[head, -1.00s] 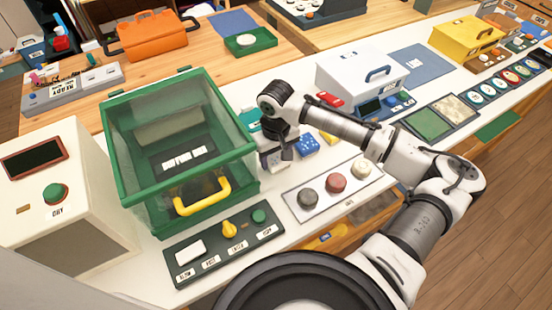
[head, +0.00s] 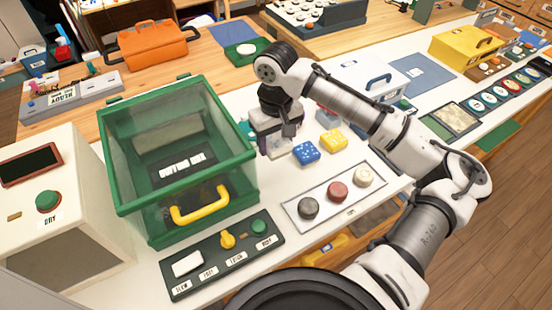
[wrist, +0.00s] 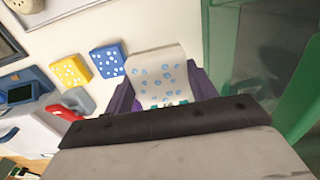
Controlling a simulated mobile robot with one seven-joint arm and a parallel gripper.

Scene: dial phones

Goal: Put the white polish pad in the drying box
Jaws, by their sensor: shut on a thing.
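The white polish pad (wrist: 158,68), with blue dots, is held between the purple fingers of my gripper (wrist: 165,88) in the wrist view. In the head view my gripper (head: 277,146) hangs over the white counter, just right of the green-framed clear box (head: 190,110). That box has a yellow handle (head: 200,204) at its front; whether its top is open or covered is hard to tell. A white cabinet (head: 75,210) with a green button labelled DRY stands left of it. Which of the two is the drying box is not clear.
A blue pad (head: 306,153) and a yellow pad (head: 332,141) lie on the counter right of my gripper. A tray with three round knobs (head: 338,191) and a dark control panel (head: 222,252) lie in front. A white case (head: 382,75) stands behind my arm.

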